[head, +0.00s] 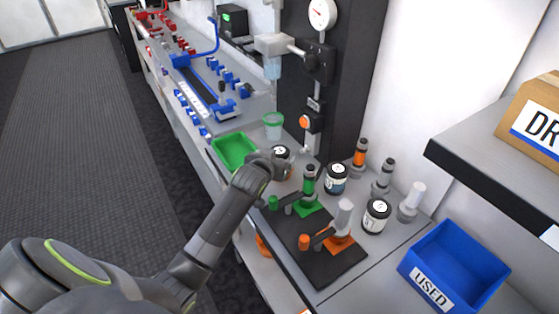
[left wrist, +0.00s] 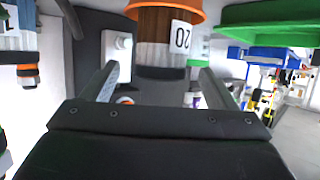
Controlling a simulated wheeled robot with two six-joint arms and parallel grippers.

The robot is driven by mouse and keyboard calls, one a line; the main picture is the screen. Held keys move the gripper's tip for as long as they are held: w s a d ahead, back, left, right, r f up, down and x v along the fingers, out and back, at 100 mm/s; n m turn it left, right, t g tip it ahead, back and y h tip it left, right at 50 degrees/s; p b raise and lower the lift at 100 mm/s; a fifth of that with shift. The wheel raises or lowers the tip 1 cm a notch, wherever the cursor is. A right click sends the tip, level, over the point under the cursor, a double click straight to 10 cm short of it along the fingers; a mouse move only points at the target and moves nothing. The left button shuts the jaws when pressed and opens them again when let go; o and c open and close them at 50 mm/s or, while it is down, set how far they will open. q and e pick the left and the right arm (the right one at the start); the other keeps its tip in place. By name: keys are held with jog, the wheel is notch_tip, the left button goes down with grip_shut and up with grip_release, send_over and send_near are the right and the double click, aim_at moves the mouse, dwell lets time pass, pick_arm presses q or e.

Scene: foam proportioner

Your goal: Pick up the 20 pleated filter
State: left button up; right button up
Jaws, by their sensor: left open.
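The 20 pleated filter is a short brown cartridge (head: 282,153) with a pale top, standing on the bench by the green tray. In the left wrist view, which looks upside down, its brown side and white label reading 20 (left wrist: 181,36) show, with an orange rim at the top edge. My left gripper (head: 271,161) is right at the filter and covers part of it in the head view. Its fingers (left wrist: 160,75) are apart, one to each side of the filter in the picture, with gaps visible. Whether they touch it cannot be told. My right gripper is not in view.
Two similar dark cartridges (head: 335,178) (head: 377,215) stand to the right. A green tray (head: 234,150) and a clear green-rimmed cup (head: 273,125) are close by. Green and orange handled fittings sit on a black mat (head: 330,274). A blue USED bin (head: 455,265) stands front right.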

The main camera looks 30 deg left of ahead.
aim_at(280, 154)
pick_arm(q)
jog(key=shift+x, duration=1.85)
jog(key=shift+r, duration=0.1)
jog(key=shift+c, duration=0.2)
jog(key=c, duration=1.1)
jog(key=shift+o, duration=0.2)
